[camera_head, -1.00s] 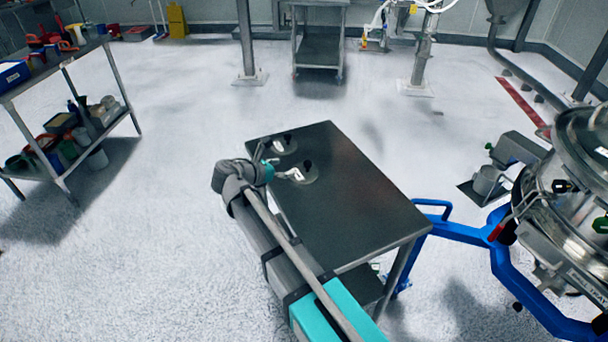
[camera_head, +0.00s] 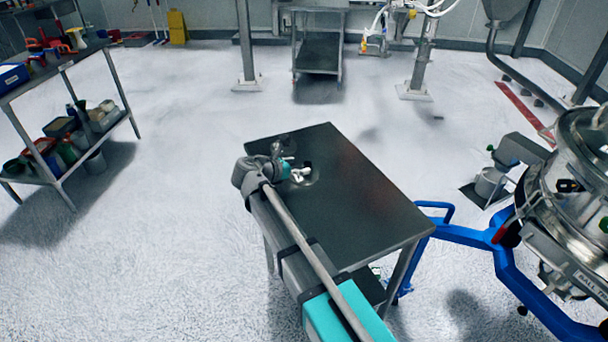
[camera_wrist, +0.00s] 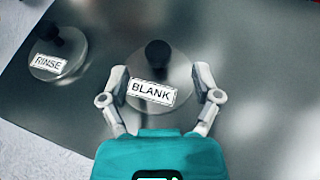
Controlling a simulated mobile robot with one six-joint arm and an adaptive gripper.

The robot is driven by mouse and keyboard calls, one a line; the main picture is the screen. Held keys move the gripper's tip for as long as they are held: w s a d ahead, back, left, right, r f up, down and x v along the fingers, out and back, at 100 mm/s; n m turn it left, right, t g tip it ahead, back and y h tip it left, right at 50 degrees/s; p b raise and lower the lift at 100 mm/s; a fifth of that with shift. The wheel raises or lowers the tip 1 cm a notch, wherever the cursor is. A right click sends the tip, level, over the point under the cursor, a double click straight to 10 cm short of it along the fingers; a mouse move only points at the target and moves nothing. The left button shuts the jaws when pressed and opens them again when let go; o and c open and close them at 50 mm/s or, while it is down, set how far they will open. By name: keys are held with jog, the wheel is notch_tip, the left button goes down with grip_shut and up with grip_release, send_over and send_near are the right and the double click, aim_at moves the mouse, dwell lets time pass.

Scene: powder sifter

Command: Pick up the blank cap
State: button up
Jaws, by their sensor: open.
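The blank cap (camera_wrist: 176,75) is a round metal disc with a dark knob and a white label reading BLANK. It lies on the dark metal table (camera_head: 350,190), and in the head view it (camera_head: 310,174) is partly hidden by my gripper. My gripper (camera_wrist: 160,80) is open and empty in the wrist view, with one finger at each side of the blank cap. I cannot tell how high the fingers are above the table. In the head view my gripper (camera_head: 299,174) is over the table's far left part.
A second cap labelled RINSE (camera_wrist: 60,58) lies to the left, near the table edge. A blue frame (camera_head: 465,233) with a large metal vessel (camera_head: 560,215) stands right of the table. A shelf (camera_head: 60,165) with containers stands at the far left. The table's right part is clear.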

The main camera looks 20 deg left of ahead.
aim_at(304, 166)
jog(key=b+x, duration=0.1)
jog(key=x, duration=0.2)
jog(key=shift+a+f, duration=0.1)
jog(key=shift+f, duration=0.1)
jog(key=shift+b+x, duration=0.35)
jog(key=shift+x, duration=0.5)
jog(key=shift+r, duration=0.15)
grip_shut()
